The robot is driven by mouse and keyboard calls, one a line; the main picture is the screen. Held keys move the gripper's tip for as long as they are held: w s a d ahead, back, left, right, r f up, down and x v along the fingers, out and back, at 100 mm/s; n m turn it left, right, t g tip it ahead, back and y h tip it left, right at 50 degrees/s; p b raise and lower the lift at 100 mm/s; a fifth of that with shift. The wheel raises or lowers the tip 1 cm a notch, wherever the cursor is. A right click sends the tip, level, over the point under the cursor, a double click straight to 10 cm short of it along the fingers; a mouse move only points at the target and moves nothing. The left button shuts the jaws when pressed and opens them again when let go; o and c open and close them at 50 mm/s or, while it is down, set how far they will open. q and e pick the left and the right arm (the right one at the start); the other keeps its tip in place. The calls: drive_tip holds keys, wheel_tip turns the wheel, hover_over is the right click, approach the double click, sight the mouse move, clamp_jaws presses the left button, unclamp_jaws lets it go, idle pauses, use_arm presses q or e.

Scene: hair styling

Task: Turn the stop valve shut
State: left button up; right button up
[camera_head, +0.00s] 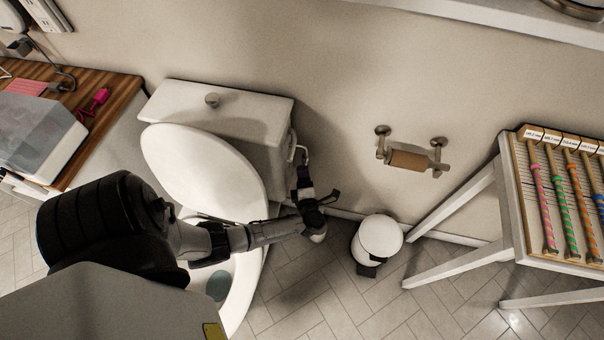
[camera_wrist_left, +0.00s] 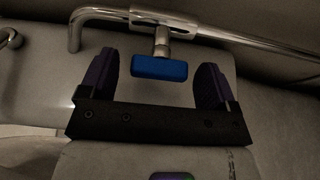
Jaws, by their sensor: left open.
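The stop valve's blue handle (camera_wrist_left: 160,69) shows in the left wrist view, on a short metal stem below a chrome pipe (camera_wrist_left: 205,25). My left gripper (camera_head: 319,187) reaches down beside the toilet, close to the wall. In the left wrist view its open purple fingers (camera_wrist_left: 158,62) stand on either side of the handle, with gaps between them and it. In the head view the valve handle is hidden or too small to make out. My right gripper is in neither view.
The toilet (camera_head: 205,165), with its lid raised, stands left of the gripper. A white bin (camera_head: 380,236) is on the floor to the right. A paper-roll holder (camera_head: 410,158) is on the wall. A white-legged rack (camera_head: 465,198) stands further right.

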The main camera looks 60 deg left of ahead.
use_arm(q)
drive_tip(key=shift+w+a, duration=0.2)
drive_tip(key=shift+a, duration=0.4)
drive_tip(key=c, duration=0.9)
drive_tip(key=shift+n, duration=0.3)
drive_tip(key=n+h, duration=0.1)
drive_tip(key=n, duration=0.2)
drive_tip(key=shift+h, duration=0.4)
drive_tip(key=shift+n+h, duration=0.5)
drive_tip(key=shift+n, duration=0.5)
